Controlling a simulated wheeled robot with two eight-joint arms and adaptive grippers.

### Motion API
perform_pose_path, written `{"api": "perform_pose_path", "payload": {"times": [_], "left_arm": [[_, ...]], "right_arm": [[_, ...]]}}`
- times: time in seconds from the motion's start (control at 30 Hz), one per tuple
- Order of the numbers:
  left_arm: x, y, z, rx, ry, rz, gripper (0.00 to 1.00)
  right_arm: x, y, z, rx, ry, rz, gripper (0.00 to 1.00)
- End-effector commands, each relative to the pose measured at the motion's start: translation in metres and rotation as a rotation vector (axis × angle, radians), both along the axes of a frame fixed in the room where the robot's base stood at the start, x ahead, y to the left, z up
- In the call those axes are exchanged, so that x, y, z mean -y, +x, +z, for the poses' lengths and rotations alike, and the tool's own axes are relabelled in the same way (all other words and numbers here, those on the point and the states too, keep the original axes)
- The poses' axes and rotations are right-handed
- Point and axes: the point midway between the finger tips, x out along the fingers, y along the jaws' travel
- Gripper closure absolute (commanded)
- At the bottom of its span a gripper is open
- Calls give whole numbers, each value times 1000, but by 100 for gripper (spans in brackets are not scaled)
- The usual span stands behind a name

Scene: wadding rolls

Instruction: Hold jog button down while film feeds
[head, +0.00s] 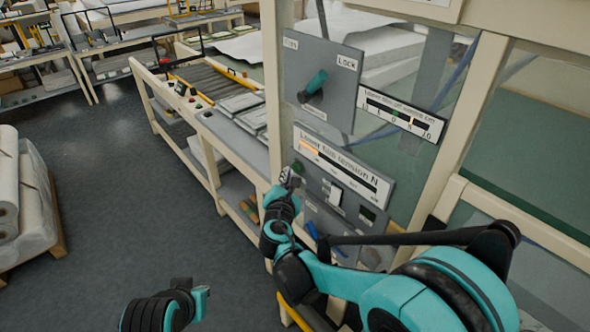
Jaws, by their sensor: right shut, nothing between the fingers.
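The control panel (316,188) is mounted on the cream machine frame in the middle of the head view. A green round button (297,166) is at its left edge; I cannot read a label for it, so I cannot confirm that it is the jog button. My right gripper (290,176) is shut with its tips at this button, partly covering it; whether they touch or press is unclear. The "Lower film tension N" gauge (338,169) above has a short orange bar at its left end. My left gripper (202,294) is low in the view, away from the panel, its fingers unclear.
Floor between is clear.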

Motion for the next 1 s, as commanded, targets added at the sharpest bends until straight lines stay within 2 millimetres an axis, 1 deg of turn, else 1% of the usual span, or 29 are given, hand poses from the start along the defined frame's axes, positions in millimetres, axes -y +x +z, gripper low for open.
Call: {"api": "perform_pose_path", "payload": {"times": [0.1,1.0], "left_arm": [[0,0,-1,0,0,0,100],[0,0,-2,0,0,0,100]], "right_arm": [[4,2,0,0,0,-1,100],[8,6,0,0,1,0,100]]}}
